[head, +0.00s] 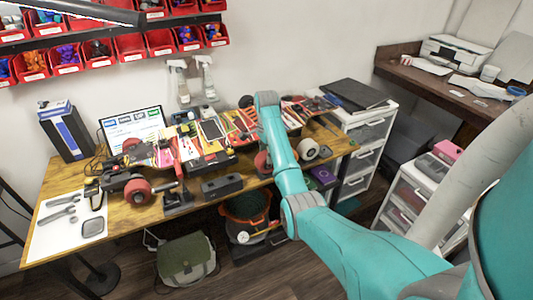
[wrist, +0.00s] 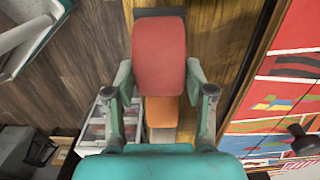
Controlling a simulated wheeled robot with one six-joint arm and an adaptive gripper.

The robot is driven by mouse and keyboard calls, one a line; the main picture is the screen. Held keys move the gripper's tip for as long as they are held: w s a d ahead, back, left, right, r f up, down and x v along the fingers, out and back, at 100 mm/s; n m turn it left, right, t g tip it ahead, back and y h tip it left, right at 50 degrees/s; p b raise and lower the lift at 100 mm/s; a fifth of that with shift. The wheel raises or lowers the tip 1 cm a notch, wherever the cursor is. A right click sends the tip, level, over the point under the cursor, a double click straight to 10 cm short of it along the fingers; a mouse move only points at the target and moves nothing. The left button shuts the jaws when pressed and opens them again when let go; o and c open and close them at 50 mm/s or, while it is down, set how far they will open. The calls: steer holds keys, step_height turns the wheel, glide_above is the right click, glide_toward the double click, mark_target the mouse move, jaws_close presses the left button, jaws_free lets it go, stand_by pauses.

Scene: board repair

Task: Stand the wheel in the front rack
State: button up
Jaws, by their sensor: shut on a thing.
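A red wheel (wrist: 159,52) is between the two fingers of my gripper (wrist: 159,76) in the wrist view, with one finger against each side. In the head view a red wheel (head: 262,161) shows just left of my arm, near the table's front edge. My gripper is mostly hidden there behind the arm. A low black block (head: 222,185), which looks like the front rack, lies on the table's front edge to the left of the wheel. A dark block (wrist: 160,12) shows just beyond the wheel in the wrist view; I cannot tell whether they touch.
The wooden table (head: 60,180) is crowded with skateboards and tools. A skateboard with red wheels (head: 138,190) stands at the left front. A pale wheel (head: 309,149) is right of my arm. White drawers (head: 365,155) stand at the table's right end. An orange bucket (head: 247,207) is below.

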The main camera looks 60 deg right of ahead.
steer(key=shift+f, duration=0.3)
stand_by(0.5)
steer(key=o, duration=1.3)
steer(key=shift+c, duration=0.2)
steer(key=c, duration=0.3)
